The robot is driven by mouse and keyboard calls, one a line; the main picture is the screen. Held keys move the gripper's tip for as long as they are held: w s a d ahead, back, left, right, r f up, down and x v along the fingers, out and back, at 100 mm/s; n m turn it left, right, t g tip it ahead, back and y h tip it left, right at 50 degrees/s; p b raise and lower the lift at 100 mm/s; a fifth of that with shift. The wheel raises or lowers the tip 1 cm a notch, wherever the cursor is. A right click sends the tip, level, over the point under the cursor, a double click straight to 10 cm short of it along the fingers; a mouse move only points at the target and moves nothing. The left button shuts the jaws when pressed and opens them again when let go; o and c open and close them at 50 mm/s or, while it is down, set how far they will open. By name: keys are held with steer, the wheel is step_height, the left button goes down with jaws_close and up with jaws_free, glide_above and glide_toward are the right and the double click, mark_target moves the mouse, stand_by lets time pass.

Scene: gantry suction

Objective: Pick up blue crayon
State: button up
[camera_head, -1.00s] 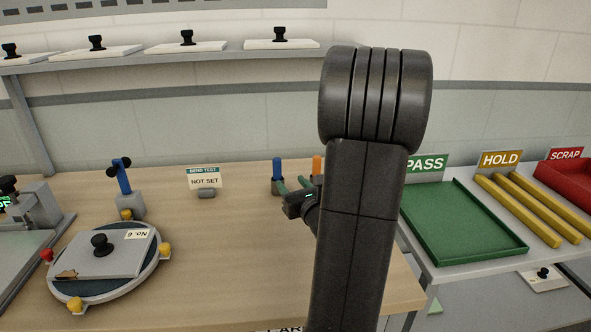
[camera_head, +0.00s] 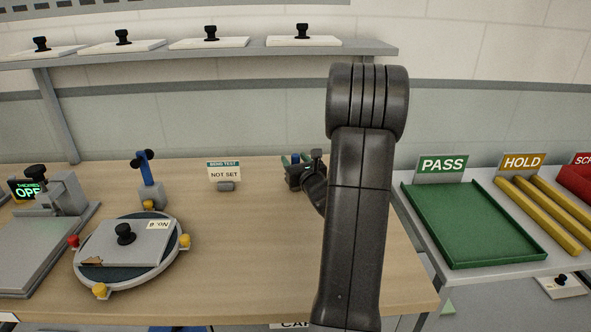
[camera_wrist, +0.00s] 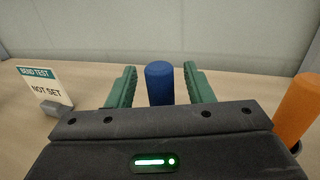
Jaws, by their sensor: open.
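The blue crayon (camera_wrist: 160,84) stands upright in the wrist view, centred between the two green fingers of my gripper (camera_wrist: 160,86). A gap shows on each side of it, so the fingers are open and not touching it. Its lower part is hidden behind the gripper body. In the head view my gripper (camera_head: 296,160) is at the back of the wooden table, and only the top of the blue crayon (camera_head: 295,158) shows between the fingers.
An orange crayon (camera_wrist: 297,108) stands to the right in the wrist view. A "NOT SET" sign (camera_head: 224,172) stands left of my gripper. A round fixture with a plate (camera_head: 125,243) is at the table's front left. A green PASS tray (camera_head: 470,225) lies to the right.

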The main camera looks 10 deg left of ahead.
jaws_close()
